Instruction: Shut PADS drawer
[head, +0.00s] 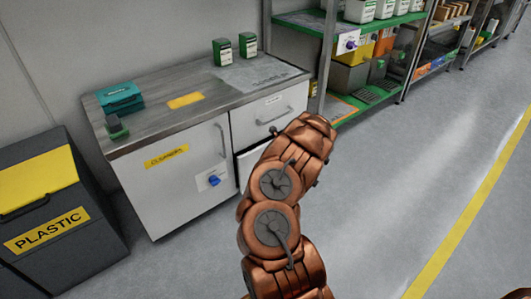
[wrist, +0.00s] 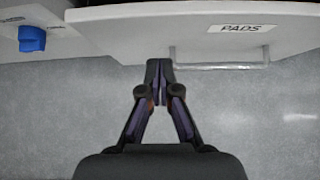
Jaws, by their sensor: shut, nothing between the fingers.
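The PADS drawer (wrist: 195,35) shows in the wrist view as a pale front with a black-on-white PADS label and a grey bar handle (wrist: 218,66). It stands out from the cabinet face at left, with a dark gap behind its edge. In the head view, a lower drawer front (head: 250,158) beneath the top drawer is mostly hidden by my arm. My gripper (wrist: 158,68) is shut and empty, its tips by the lower edge of the drawer front, left of the handle. Whether they touch it I cannot tell. The gripper is hidden in the head view.
A white cabinet door (head: 180,190) with a blue knob (head: 213,180) is left of the drawers, under a worktop (head: 155,120) holding boxes. A black PLASTIC bin (head: 60,245) stands at left. A shelf rack (head: 327,60) is behind at right. The grey floor (head: 400,180) is clear.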

